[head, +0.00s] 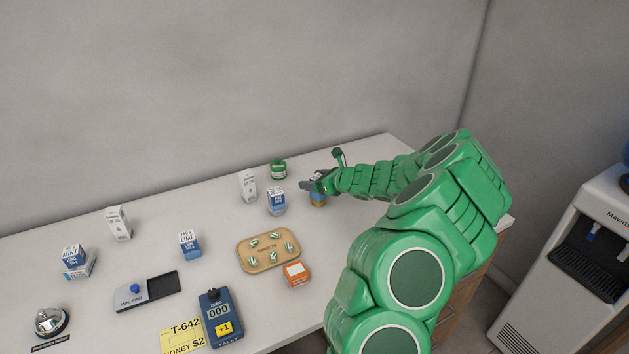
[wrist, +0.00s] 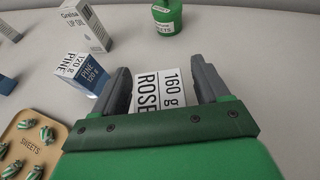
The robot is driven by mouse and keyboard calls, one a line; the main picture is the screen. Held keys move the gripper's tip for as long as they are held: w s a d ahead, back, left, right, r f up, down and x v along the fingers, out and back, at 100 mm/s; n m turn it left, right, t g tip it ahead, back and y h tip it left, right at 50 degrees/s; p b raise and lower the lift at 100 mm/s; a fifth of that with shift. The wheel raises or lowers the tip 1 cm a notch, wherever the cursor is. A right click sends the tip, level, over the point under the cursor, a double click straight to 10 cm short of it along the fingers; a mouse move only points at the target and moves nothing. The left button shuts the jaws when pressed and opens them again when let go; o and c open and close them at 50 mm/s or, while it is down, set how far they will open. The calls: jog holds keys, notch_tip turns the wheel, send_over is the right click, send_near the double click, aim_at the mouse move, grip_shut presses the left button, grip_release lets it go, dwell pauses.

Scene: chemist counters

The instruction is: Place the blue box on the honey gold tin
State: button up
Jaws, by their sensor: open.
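My gripper (head: 310,186) is at the back right of the counter, its jaws open. In the wrist view its fingers (wrist: 160,68) stand on either side of a box lettered "160 g" and "ROSE" (wrist: 158,92). I cannot tell whether they touch it. In the head view, a small gold and blue form (head: 318,200) shows just under the gripper, partly hidden. It looks like a gold tin with something blue on top, but I cannot make out its label. Left of it stands a blue and white box lettered "PINE" (head: 276,203), also in the wrist view (wrist: 88,76).
A green tin (head: 278,169) and a tall white carton (head: 248,186) stand behind. A sweets tray (head: 243,254) and an orange box (head: 296,274) are in front. Blue boxes "LIME" (head: 190,246) and "MINT" (head: 74,256) stand further left. A tally counter (head: 221,316) is at the front.

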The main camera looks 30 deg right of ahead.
jog(key=shift+r, duration=0.2)
jog(key=v, duration=1.2)
